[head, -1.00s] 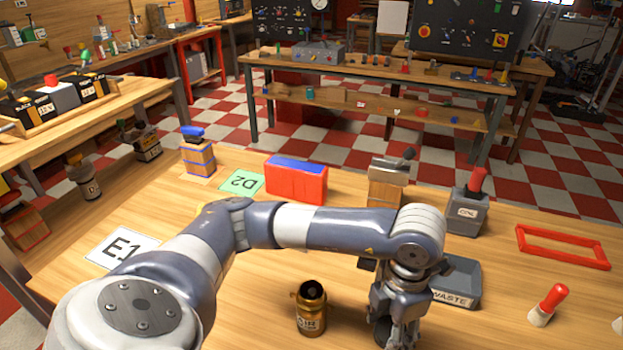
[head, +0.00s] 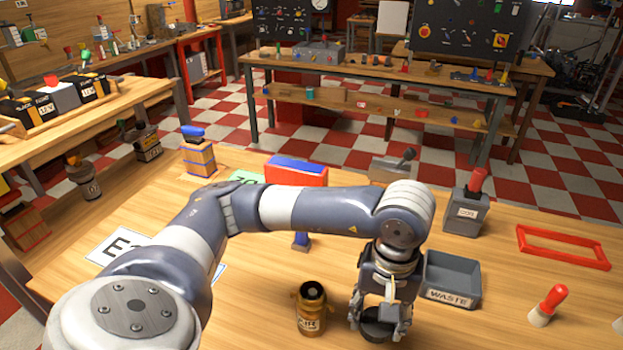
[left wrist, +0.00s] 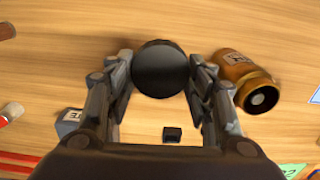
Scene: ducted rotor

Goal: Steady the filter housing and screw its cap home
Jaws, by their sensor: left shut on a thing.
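The filter housing (head: 311,312) is a brass-coloured jar with a label and an open-looking dark top. It stands upright on the bench in the head view, left of my left gripper. It also shows at the right in the left wrist view (left wrist: 236,72), just beside a finger. My left gripper (head: 382,316) is shut on the black round cap (head: 375,328). The cap sits between both fingers in the left wrist view (left wrist: 160,72), apart from the housing. Whether the cap touches the bench is hard to tell. My right gripper is not in view.
A grey waste bin (head: 452,281) stands just right of my left gripper. A red box (head: 297,174) is behind my arm. The front right bench is mostly clear.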

